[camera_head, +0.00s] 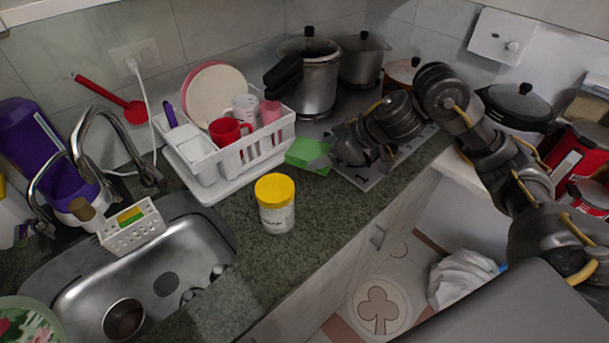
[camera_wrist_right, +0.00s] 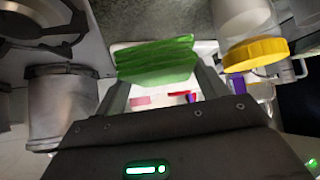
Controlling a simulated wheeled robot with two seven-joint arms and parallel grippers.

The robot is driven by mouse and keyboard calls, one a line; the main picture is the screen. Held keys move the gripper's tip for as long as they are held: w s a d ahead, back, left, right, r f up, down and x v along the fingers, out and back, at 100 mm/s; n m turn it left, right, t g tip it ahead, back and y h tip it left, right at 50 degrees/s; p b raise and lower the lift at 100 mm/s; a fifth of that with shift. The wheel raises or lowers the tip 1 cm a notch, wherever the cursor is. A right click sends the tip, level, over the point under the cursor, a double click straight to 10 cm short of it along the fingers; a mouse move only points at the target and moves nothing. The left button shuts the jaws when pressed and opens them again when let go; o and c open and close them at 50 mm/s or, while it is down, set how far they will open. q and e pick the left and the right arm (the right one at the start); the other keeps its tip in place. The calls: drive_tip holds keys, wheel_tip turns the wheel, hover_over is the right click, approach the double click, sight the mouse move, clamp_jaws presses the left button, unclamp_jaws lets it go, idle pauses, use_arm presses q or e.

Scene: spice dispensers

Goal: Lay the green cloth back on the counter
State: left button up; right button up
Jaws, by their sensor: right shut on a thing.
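The green cloth (camera_head: 306,153) shows beside the dish rack's right end, at the tips of my right gripper (camera_head: 332,150). In the right wrist view the folded green cloth (camera_wrist_right: 156,60) lies across the fingers of my right gripper (camera_wrist_right: 160,85), which is shut on it. I cannot tell whether the cloth touches the counter (camera_head: 335,205) or is held just above it. My right arm reaches in from the right over the stove and partly hides it. My left gripper is not in view.
A white dish rack (camera_head: 235,160) with cups and plates stands left of the cloth. A yellow-lidded jar (camera_head: 275,204) stands on the counter in front. Pots (camera_head: 308,75) stand on the stove behind. The sink (camera_head: 160,270) is at left. Counter right of the jar is clear.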

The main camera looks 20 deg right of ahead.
drive_tip(key=shift+s+f, duration=0.2)
drive_tip(key=shift+s, duration=0.05)
drive_tip(key=f, duration=0.1)
drive_tip(key=f+b, duration=0.1)
drive_tip(key=f, duration=0.1)
drive_tip(key=shift+s, duration=0.3)
drive_tip(key=shift+w+d+f, duration=0.1)
drive_tip(key=shift+w+f, duration=0.05)
drive_tip(key=shift+f, duration=0.35)
drive_tip(key=shift+w+d+f, duration=0.1)
drive_tip(key=shift+f, duration=0.4)
drive_tip(key=shift+a+f, duration=0.1)
wheel_tip(320, 180, down, 3)
drive_tip(key=shift+f+b, duration=0.2)
drive_tip(key=shift+b, duration=0.25)
drive_tip(key=shift+f, duration=0.3)
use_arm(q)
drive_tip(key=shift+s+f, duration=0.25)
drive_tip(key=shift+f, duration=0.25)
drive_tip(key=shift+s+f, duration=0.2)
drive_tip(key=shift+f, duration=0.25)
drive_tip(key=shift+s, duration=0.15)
